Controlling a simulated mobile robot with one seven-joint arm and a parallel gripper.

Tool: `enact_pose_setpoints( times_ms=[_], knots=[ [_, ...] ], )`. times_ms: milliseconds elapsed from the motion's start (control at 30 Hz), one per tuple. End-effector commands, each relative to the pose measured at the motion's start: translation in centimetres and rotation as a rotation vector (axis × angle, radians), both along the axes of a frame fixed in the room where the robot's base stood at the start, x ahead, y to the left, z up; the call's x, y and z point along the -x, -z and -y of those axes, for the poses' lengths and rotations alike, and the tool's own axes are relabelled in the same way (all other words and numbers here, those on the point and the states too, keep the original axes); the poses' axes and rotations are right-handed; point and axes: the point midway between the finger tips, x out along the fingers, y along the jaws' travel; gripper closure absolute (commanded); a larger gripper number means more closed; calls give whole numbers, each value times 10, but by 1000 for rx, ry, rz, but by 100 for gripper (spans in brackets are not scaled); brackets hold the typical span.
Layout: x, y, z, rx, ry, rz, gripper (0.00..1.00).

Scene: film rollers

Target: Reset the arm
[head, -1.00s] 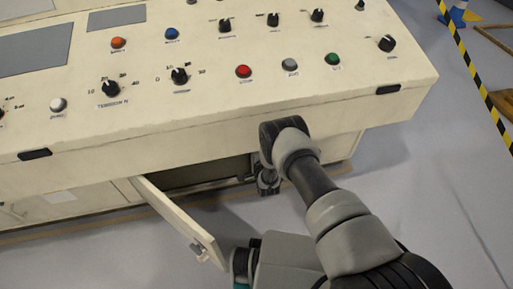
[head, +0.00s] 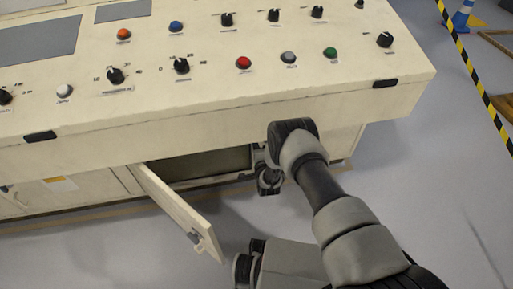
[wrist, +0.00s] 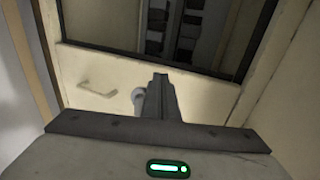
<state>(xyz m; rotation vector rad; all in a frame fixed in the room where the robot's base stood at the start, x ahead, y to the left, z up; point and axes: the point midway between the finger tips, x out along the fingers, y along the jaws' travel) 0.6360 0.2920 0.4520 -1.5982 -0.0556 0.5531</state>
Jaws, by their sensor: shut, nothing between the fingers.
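My gripper shows in the wrist view (wrist: 160,78), its dark fingers together with nothing between them. In the head view, my arm reaches down past the front edge of the cream control console (head: 220,108), and its wrist end hangs beside the right side of the open cabinet compartment (head: 205,166). The fingertips cannot be made out there. The compartment's cream door (head: 180,210) stands swung open toward me, left of my arm. In the wrist view, a cream panel with a pale handle (wrist: 97,88) lies beyond the fingers.
The console top carries several buttons and knobs, such as a red button (head: 243,62) and a green button (head: 330,53). Grey floor (head: 430,190) is clear to the right, up to black-and-yellow tape (head: 463,55).

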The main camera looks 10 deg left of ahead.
Motion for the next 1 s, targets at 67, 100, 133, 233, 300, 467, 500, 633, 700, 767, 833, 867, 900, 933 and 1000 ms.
enact_pose_setpoints(
  times_ms=[67,100,133,233,300,467,500,633,700,767,833,867,900,933,1000],
  knots=[
    [14,-9,7,2,2,-7,100],
    [24,-12,11,2,2,-7,100],
    [30,-14,14,2,2,-7,100],
    [50,-20,22,1,2,-6,100],
    [62,-23,28,2,2,-6,100],
    [81,-28,36,1,0,-4,100],
    [84,-29,37,0,0,-3,100],
    [89,-29,39,1,0,-3,100],
    [89,-29,39,1,0,-3,100],
    [89,-29,39,1,0,-3,100],
    [89,-29,39,1,0,-3,100],
    [89,-29,39,1,0,-3,100],
    [89,-29,39,1,0,-3,100],
    [89,-29,39,1,0,-3,100],
    [89,-29,39,1,0,-3,100]
  ],
)
